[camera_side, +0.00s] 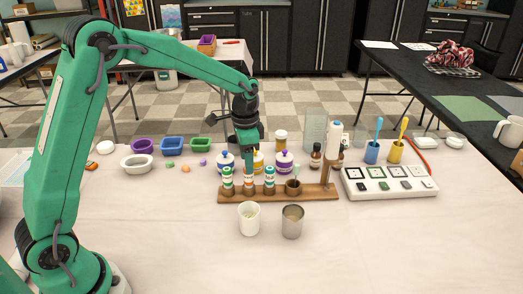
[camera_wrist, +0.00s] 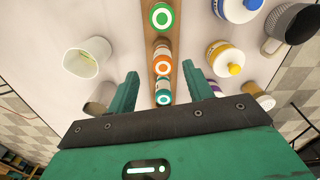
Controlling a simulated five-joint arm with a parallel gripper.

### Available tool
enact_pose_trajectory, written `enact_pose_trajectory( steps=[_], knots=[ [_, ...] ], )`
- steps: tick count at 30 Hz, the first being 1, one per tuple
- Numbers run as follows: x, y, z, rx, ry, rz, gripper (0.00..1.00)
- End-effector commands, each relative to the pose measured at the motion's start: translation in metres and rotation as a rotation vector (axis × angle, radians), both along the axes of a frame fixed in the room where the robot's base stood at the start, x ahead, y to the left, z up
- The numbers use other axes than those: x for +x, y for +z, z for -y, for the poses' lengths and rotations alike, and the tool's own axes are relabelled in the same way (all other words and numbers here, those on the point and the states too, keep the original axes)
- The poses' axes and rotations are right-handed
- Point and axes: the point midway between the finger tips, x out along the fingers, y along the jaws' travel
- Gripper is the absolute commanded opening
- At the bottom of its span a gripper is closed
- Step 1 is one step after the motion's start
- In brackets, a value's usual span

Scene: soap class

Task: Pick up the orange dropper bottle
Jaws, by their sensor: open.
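The orange dropper bottle (camera_side: 248,181) stands upright in the middle of a wooden rack (camera_side: 318,193), between a green one (camera_side: 227,181) and a teal one (camera_side: 269,179). In the wrist view the orange bottle (camera_wrist: 162,63) shows from above, level with the fingertips and between their lines. The teal bottle (camera_wrist: 163,92) shows deeper between the fingers. The green one (camera_wrist: 161,16) lies beyond the tips. My gripper (camera_side: 247,146) is above the rack, fingers pointing down. In the wrist view my gripper (camera_wrist: 160,69) is open and empty, its fingers on either side of the row.
Squeeze bottles with blue (camera_side: 225,162), yellow (camera_side: 258,160) and purple (camera_side: 284,163) caps stand close behind the rack. A white cup (camera_side: 249,218) and a metal cup (camera_side: 292,222) stand in front. The table's front is clear.

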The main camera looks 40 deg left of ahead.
Motion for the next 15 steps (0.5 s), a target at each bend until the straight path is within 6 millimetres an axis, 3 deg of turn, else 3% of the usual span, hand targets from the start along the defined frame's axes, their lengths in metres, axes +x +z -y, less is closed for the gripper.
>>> enact_pose_trajectory(
  steps=[7, 15],
  knots=[
    [0.0, -0.02, 0.0, 0.001, 0.001, -0.001, 0.51],
    [0.0, -0.024, 0.0, 0.001, 0.001, -0.001, 0.51]
  ],
)
